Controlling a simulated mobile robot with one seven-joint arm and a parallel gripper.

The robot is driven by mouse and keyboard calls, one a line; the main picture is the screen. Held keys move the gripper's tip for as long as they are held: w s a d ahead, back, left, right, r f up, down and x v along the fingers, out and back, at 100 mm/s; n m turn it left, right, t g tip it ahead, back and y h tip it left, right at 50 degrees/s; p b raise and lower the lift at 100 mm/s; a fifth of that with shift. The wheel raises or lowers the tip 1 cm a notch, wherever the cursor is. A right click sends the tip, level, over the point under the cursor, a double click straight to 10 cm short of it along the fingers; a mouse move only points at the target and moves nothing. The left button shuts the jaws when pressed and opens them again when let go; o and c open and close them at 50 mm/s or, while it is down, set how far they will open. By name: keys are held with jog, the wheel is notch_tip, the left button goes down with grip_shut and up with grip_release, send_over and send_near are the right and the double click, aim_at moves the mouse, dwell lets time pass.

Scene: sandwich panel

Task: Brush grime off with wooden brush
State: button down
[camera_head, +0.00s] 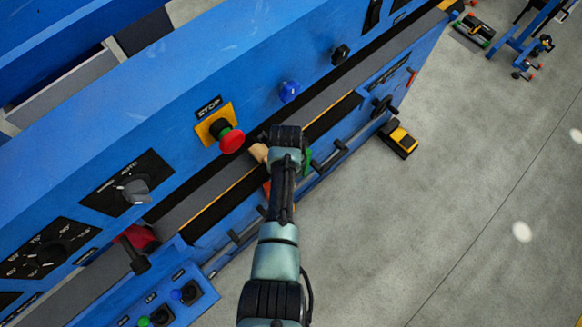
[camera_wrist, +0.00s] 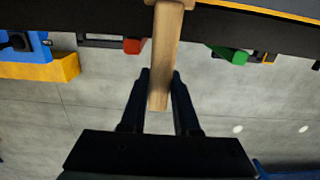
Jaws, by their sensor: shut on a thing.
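A pale wooden handle, taken to be the brush (camera_wrist: 165,50), runs between the two dark fingers of my gripper (camera_wrist: 162,75) in the wrist view. The gripper is shut on it. The brush's head is outside the top of that view. In the head view a small tan part of the brush (camera_head: 259,152) shows beside my gripper (camera_head: 268,146), at the grey ledge below the blue panel (camera_head: 180,95); my arm hides most of it. Faint pale scuffs show on the panel. I cannot pick out any grime for certain.
A red STOP button (camera_head: 232,141) on a yellow plate sits close to the left of my gripper. A blue knob (camera_head: 288,91) and a black selector (camera_head: 135,188) are on the panel. A red item (camera_head: 140,237) lies on the ledge. Open grey floor (camera_head: 450,190) is at right.

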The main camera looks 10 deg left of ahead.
jog(key=shift+s+a+f, duration=0.15)
jog(key=shift+s+a, duration=0.05)
jog(key=shift+s, duration=0.3)
jog(key=shift+s+a, duration=0.1)
jog(key=shift+s+a+p, duration=0.6)
jog(key=shift+s+p, duration=0.1)
jog(key=shift+s, duration=0.1)
jog(key=shift+s+a+p, duration=0.6)
jog(key=shift+s+p, duration=0.1)
jog(key=shift+s, duration=0.15)
jog(key=s+a+p, duration=0.2)
jog(key=s, duration=0.1)
jog(key=shift+s+a, duration=0.1)
jog(key=shift+a, duration=0.2)
